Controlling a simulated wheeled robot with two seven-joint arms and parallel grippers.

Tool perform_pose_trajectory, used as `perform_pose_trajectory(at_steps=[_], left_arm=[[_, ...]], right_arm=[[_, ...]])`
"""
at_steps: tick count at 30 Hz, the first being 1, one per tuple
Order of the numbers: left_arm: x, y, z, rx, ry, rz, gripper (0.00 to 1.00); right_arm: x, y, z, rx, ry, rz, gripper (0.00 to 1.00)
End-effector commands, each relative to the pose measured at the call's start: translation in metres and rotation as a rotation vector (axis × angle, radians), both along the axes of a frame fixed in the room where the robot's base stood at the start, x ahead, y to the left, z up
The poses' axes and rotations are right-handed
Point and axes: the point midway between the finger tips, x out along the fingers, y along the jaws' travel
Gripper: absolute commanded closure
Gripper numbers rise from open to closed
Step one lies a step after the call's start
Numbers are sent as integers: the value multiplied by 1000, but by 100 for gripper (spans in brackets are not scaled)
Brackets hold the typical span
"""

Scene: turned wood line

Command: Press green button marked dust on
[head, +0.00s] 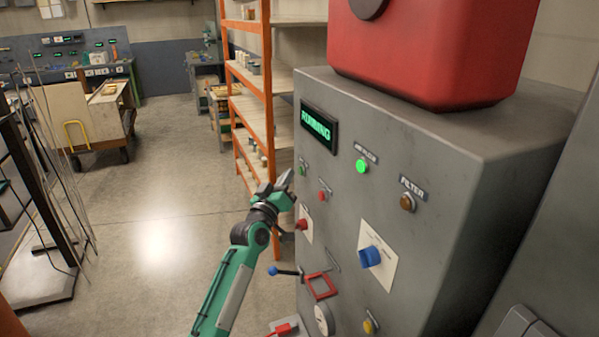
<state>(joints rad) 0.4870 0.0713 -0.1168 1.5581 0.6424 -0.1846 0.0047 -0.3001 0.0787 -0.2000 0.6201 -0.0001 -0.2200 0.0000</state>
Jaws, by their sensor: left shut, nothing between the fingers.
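A grey control cabinet (440,190) stands at the right, its panel facing left. A small green button (303,167) sits at the panel's left edge, below a display (319,129) that reads RUNNING in green. Its label is too small to read. A red button (322,195) is to the right of and below it. My left gripper (289,180) is shut and empty, its tips just below and left of the green button. I cannot tell whether they touch the panel. My right gripper is out of view.
A green lamp (361,166) is lit; an amber one marked FILTER (407,203) is dark. A blue knob (370,256), a red knob (301,225) and a blue-tipped lever (284,271) stick out of the panel. An orange shelf rack (266,100) stands behind; floor at left is open.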

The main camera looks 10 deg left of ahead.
Motion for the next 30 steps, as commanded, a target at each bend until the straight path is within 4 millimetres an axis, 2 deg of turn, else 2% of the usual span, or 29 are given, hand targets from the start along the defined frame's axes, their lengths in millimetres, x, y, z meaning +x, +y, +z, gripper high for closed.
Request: perform_pose_trajectory(at_steps=[16,30], left_arm=[[-26,39,-1,3,0,2,100],[-28,41,0,0,0,0,100]], right_arm=[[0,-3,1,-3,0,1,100],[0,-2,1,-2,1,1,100]])
